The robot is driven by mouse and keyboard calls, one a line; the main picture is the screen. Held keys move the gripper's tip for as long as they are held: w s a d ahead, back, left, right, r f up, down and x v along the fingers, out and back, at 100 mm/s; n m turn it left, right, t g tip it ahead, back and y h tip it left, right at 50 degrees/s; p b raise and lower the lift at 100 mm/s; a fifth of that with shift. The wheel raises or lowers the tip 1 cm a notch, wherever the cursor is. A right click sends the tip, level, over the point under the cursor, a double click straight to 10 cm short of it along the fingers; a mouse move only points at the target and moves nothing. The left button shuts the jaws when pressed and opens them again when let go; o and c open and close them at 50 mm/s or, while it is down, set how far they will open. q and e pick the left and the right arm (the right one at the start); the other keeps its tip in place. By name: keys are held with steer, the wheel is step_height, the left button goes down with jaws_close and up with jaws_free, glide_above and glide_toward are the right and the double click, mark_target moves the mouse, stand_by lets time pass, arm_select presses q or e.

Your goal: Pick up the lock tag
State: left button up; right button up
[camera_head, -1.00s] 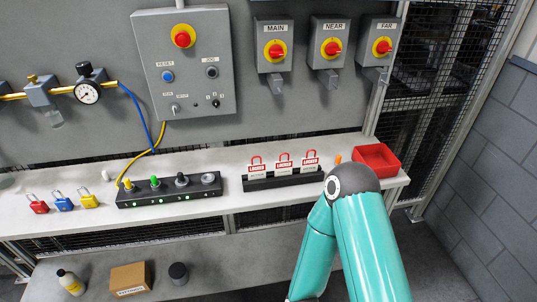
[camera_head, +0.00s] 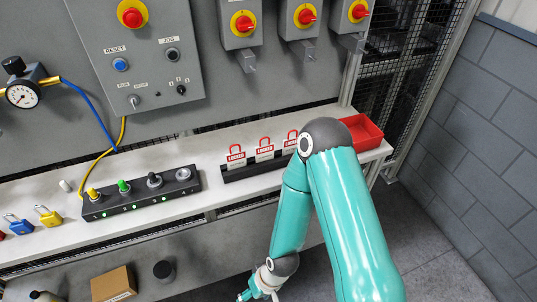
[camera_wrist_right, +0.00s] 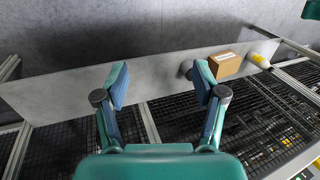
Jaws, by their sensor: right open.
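Several red-and-white lock tags marked LOCKED stand upright in a row in a black holder (camera_head: 235,176) on the light bench, such as the left tag (camera_head: 236,157), the middle tag (camera_head: 264,150) and the right tag (camera_head: 291,140). My right arm's elbow partly overlaps the right end of the row in the head view. My right gripper (camera_wrist_right: 160,82) is open and empty in the wrist view, over the lower shelf. In the head view it shows only partly at the bottom edge, below the bench and away from the tags. My left gripper is not in view.
A red bin (camera_head: 366,132) stands at the bench's right end. A button strip (camera_head: 140,195) and blue (camera_head: 18,225) and yellow padlocks (camera_head: 48,217) are on the left. A cardboard box (camera_wrist_right: 224,65) and a bottle (camera_wrist_right: 259,60) are on the lower shelf (camera_wrist_right: 60,90).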

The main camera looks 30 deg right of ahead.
steer(key=shift+o, duration=1.3)
steer(key=shift+w+f+t+b, duration=0.15)
steer(key=shift+w+t+b, duration=0.25)
steer(key=shift+w+b, duration=0.55)
steer(key=w+d+r+t+h+b, duration=0.3)
steer(key=w+d+r+t+b, duration=0.3)
steer(key=w+d+b, duration=0.45)
steer(key=d+r+t+h+b, duration=0.2)
steer(key=d+r+t+b, duration=0.25)
steer(key=r, duration=0.35)
steer(key=d+r+t+h+b, duration=0.25)
steer(key=d+r+b, duration=0.2)
steer(key=r, duration=0.35)
steer(key=p, duration=0.5)
glide_toward(265, 156)
steer(key=shift+m, duration=0.4)
steer(key=x, duration=0.4)
steer(key=shift+d+f, duration=0.25)
steer(key=shift+r+p+x, duration=0.15)
steer(key=shift+p+x, duration=0.15)
steer(key=shift+x, duration=0.85)
steer(key=shift+r+p+x, duration=0.15)
steer(key=shift+p+x, duration=0.1)
steer(key=shift+x, duration=0.95)
steer(key=shift+w+f, duration=0.2)
steer(key=shift+w, duration=0.45)
steer(key=c, duration=1)
